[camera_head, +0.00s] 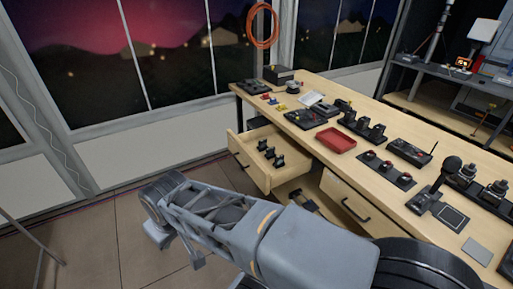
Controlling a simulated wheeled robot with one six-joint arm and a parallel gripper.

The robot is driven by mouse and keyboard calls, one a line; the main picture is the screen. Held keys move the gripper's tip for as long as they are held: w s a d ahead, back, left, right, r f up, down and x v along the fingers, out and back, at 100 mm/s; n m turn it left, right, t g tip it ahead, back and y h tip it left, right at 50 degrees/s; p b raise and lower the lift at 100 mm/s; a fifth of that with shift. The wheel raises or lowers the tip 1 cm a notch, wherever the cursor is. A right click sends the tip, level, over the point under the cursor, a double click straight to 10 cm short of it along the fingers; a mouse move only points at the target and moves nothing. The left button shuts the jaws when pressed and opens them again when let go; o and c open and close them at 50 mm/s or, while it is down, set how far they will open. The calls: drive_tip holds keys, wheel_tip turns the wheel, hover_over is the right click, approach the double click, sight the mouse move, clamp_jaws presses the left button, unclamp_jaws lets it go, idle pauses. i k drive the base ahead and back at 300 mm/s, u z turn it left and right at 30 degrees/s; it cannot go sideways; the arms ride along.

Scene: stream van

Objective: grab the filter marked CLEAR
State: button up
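No label reading CLEAR can be made out at this size, so I cannot tell which thing is that filter. Several small black upright pieces (271,154) sit in the open upper drawer (249,172) of the wooden desk. Several black upright units (362,125) stand on the desk top behind a red tray. Small red, yellow and blue pieces (269,99) lie near the desk's far left end. My grey arm reaches across the lower middle toward the left; no gripper fingers can be made out, and nothing is seen held.
The red tray (336,140) lies near the desk's front edge. A microphone (450,166), a control box with an antenna (410,152) and a three-knob panel (387,168) crowd the right side. The open drawer juts out over the floor. The floor (110,225) at left is mostly free.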

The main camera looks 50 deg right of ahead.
sight(270, 151)
drive_tip(key=z, duration=0.35)
drive_tip(key=i, duration=0.9)
drive_tip(key=z, duration=1.35)
drive_tip(key=i, duration=0.6)
drive_tip(key=z, duration=0.45)
